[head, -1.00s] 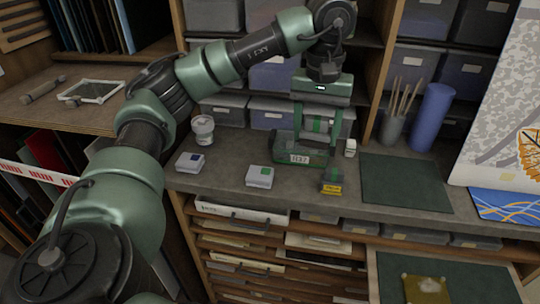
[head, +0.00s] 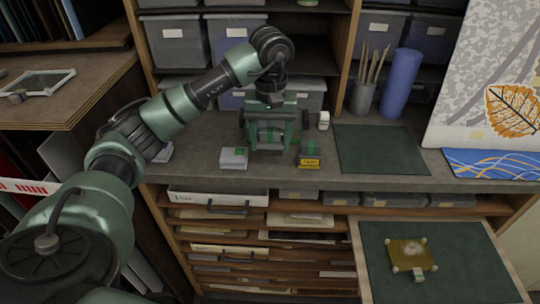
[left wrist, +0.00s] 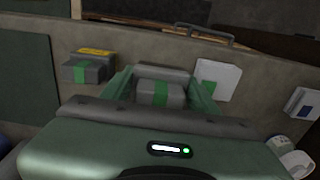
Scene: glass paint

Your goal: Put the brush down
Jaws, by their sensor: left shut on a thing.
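My left gripper (head: 270,135) is low over the bench, in front of the grey bins. It is shut on a grey block with a green band, which shows between the fingers in the left wrist view (left wrist: 158,93). I cannot tell whether this is the brush; no bristles show. The block's underside is hidden, so I cannot tell whether it touches the bench. Several brushes (head: 371,65) stand in a grey cup (head: 361,98) at the back. My right gripper is not in view.
A white box with a green patch (head: 234,158) stands left of the gripper, and a yellow-labelled grey block (head: 309,158) right of it. A small white bottle (head: 324,121) stands behind. The dark green mat (head: 380,150) is bare. An open drawer (head: 455,275) juts out below.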

